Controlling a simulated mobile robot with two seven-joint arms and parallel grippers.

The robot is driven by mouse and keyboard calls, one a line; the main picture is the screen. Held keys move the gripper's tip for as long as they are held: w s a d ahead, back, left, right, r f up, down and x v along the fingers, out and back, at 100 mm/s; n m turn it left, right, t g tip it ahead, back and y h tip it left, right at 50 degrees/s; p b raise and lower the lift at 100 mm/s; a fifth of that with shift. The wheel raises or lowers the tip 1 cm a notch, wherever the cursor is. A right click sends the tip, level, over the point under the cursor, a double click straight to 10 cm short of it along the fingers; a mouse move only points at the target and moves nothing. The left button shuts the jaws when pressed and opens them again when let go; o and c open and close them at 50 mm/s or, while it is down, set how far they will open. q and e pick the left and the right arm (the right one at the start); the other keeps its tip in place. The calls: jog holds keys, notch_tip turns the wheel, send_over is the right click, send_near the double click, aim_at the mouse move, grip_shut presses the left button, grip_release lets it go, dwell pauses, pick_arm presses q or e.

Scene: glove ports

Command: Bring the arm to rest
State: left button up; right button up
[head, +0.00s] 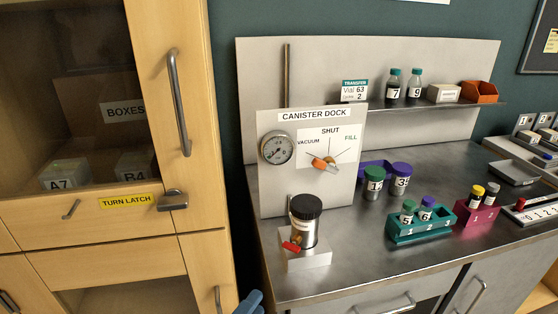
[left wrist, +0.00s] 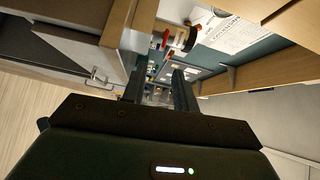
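My left gripper (left wrist: 160,95) shows in the left wrist view with its two dark fingers apart. Nothing is held between them; the bench and its items show blurred and distant past the tips. In the head view only a small blue piece (head: 250,303), which looks like part of my left arm or gripper, shows at the bottom edge, in front of the gap between cabinet and bench. My right gripper is in neither view.
The wooden cabinet (head: 197,215) stands left, its glass door shut. On the metal bench (head: 350,275) stand the canister dock panel (head: 340,190), a black-lidded canister (head: 304,222), a teal rack (head: 420,232) and a magenta rack (head: 476,215) with vials. The bench's front strip is clear.

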pick_arm(q)
jog(key=s+a+f+n+g+y, duration=0.2)
jog(key=s+a+f+n, duration=0.1)
jog(key=f+n, duration=0.5)
jog(key=s+a+f+n+g+y+p, duration=0.1)
jog(key=s+a+f+n+g+y, duration=0.2)
jog(key=f+n, duration=0.6)
jog(key=a+n, duration=0.2)
jog(key=n, duration=0.1)
jog(key=shift+s+a+f, duration=0.15)
jog(key=shift+s+f, duration=0.05)
jog(key=shift+f, duration=0.1)
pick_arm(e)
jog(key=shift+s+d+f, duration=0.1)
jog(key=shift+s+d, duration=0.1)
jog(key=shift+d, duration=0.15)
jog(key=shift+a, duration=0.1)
